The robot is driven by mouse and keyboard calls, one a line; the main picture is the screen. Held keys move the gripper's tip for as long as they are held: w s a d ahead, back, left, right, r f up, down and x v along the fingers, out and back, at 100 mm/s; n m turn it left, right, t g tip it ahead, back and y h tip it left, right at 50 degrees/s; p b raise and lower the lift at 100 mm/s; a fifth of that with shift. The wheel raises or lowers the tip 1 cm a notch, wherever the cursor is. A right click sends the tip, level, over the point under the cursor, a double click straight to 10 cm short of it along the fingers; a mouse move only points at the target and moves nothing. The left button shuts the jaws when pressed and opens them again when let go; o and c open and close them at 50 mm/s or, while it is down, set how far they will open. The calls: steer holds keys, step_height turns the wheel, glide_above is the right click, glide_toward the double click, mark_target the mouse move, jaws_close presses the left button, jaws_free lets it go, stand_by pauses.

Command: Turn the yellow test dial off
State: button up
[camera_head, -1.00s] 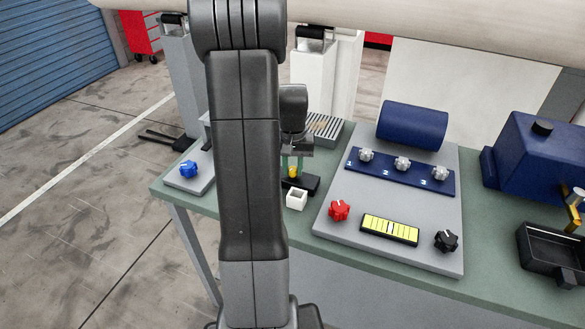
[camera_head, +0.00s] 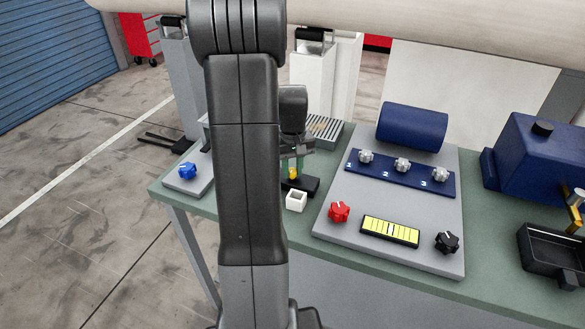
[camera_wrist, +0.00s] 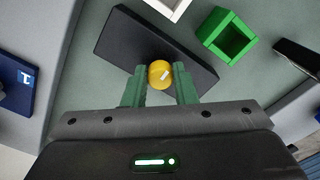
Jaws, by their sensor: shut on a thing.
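The yellow test dial (camera_wrist: 160,74) is a small round knob with a pale pointer mark, on a black block (camera_wrist: 119,46) on the bench. In the head view the dial (camera_head: 293,174) shows small between my fingers. My gripper (camera_wrist: 160,86) has its green fingers on either side of the dial and is shut on it. In the head view my gripper (camera_head: 292,168) points down at the black block (camera_head: 308,184), partly hidden behind my own arm. The lower part of the dial is hidden from the wrist camera.
A white open box (camera_head: 296,200) stands just in front of the black block. A green open box (camera_wrist: 228,38) is close by in the wrist view. A grey panel with a red knob (camera_head: 339,212) and a black knob (camera_head: 446,241) lies to the right. A blue knob (camera_head: 187,171) is left.

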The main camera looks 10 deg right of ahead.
mark_target(293, 171)
steer(key=o, duration=1)
steer(key=shift+r, duration=0.1)
step_height(293, 171, up, 14)
steer(key=shift+b, duration=0.35)
steer(key=shift+f, duration=0.25)
step_height(293, 171, down, 14)
steer(key=shift+r+p, duration=0.15)
steer(key=shift+p, duration=0.2)
